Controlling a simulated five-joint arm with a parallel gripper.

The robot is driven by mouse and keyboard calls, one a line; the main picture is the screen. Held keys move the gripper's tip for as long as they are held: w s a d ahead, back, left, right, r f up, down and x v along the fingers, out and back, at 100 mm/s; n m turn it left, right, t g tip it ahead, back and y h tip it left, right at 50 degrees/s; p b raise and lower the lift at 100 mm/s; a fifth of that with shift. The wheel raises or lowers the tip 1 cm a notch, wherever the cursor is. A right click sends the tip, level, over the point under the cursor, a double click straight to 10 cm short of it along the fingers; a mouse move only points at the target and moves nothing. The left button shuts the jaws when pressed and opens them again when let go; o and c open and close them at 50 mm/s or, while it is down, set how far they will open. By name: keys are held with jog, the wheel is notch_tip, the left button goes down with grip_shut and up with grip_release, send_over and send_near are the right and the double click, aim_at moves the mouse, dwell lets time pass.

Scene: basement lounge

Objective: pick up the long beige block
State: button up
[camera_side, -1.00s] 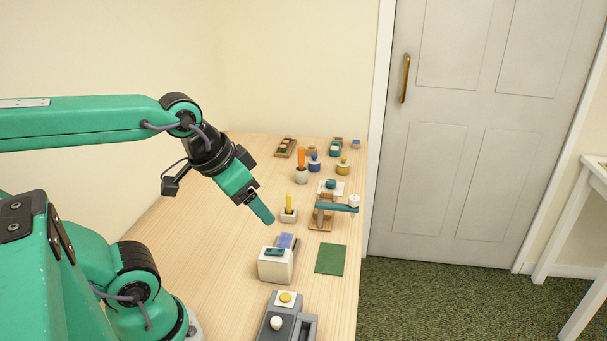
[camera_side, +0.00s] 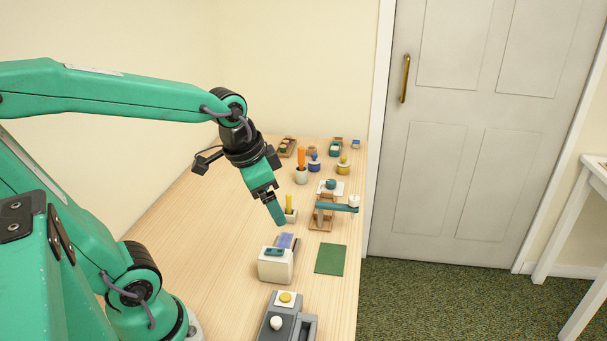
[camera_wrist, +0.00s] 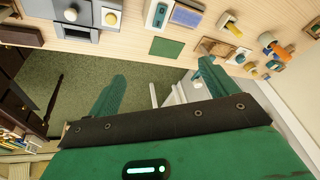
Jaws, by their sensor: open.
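My gripper (camera_side: 277,214) hangs above the wooden table in the side view, its teal fingers pointing down just left of a yellow stick in a pale cup (camera_side: 290,215). In the wrist view my gripper (camera_wrist: 160,86) shows two fingers spread apart with nothing between them, over the floor beyond the table edge. I cannot make out a long beige block for certain in either view. Parts of the table behind my gripper and arm are hidden.
A white box (camera_side: 275,268), a green mat (camera_side: 330,260) and a grey unit with a white knob (camera_side: 277,323) stand nearer. A wooden stand with a teal bar (camera_side: 332,207) is to the right. Several small items are farther back. The table's left side looks clear.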

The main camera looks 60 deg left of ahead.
jog(key=w+a+f+m+g, duration=0.2)
jog(key=w+a+f+m, duration=0.1)
jog(key=w+a+f, duration=0.15)
jog(key=m+g, duration=0.2)
jog(key=m, duration=0.1)
send_over(284, 243)
notch_tip(284, 243, down, 9)
jog(key=shift+r, duration=0.15)
jog(key=shift+f, duration=1.3)
jog(key=shift+d+f, duration=0.1)
jog(key=shift+f, duration=0.05)
jog(key=shift+f, duration=2.45)
